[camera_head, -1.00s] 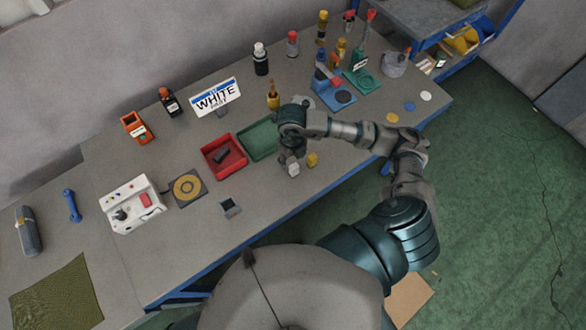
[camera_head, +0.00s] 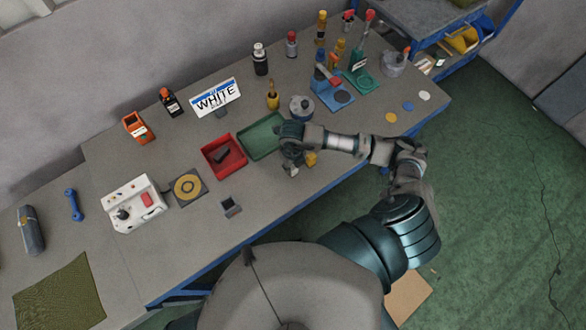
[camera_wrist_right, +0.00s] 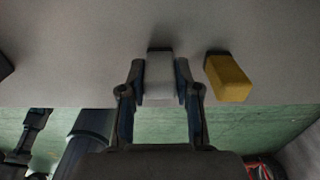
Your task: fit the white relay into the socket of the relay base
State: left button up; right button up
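The white relay (camera_wrist_right: 160,76) stands on the bench between the two fingers of my right gripper (camera_wrist_right: 160,82) in the right wrist view. The fingers are open around it, with what look like narrow gaps at its sides. In the head view my right gripper (camera_head: 291,168) is low over the bench and mostly hides the relay. A yellow relay (camera_wrist_right: 229,78) stands just right of the gripper, and it shows partly in the head view (camera_head: 311,159). A small grey block with a dark opening (camera_head: 231,206), apparently the relay base, lies left of the gripper. My left gripper is not in view.
A red tray (camera_head: 207,158) with a dark item and an empty green tray (camera_head: 252,149) lie behind and left of the gripper. A grey round part (camera_head: 302,108) and a blue stand (camera_head: 325,100) are farther back. The bench's front edge is close.

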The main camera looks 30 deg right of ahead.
jog(key=shift+d, duration=0.1)
grip_shut()
